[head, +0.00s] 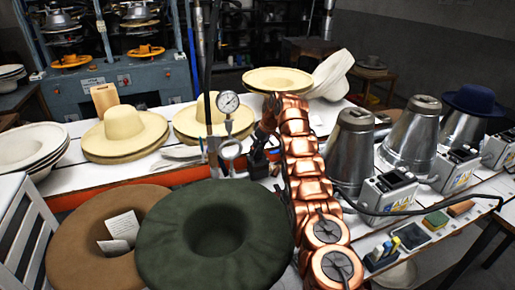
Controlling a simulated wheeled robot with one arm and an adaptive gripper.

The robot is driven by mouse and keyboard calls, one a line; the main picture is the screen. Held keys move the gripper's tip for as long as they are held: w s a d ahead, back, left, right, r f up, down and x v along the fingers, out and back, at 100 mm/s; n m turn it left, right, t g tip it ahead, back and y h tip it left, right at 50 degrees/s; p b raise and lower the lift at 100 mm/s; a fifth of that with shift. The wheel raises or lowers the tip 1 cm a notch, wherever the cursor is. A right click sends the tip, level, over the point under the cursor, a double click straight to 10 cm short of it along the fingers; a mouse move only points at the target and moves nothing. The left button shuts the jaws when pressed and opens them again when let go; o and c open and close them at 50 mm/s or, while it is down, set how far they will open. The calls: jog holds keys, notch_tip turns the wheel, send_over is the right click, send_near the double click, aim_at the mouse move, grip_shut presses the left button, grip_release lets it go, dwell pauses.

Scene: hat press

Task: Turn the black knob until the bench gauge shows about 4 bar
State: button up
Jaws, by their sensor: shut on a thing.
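The bench gauge (228,102) is a round white dial on a thin upright post behind the green hat. Its needle is too small to read surely. My copper-coloured arm reaches up from the bottom right and bends down at its far end. My dark gripper (258,160) is low beside the gauge post, to its right. It is shut at the place of the black knob, which the fingers and arm hide almost wholly.
A green felt hat (165,240) and a brown hat (75,212) lie in front. Cream hats (125,133) stand behind on the white bench. Metal hat forms (352,150) and control boxes (390,190) stand right of my arm. A black hose hangs beside the gauge.

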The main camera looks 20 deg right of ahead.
jog(key=o, duration=1.2)
jog(key=shift+c, duration=0.2)
jog(key=v, duration=0.7)
jog(key=shift+r, duration=0.2)
jog(key=shift+s+r, duration=0.1)
jog(key=shift+s, duration=0.05)
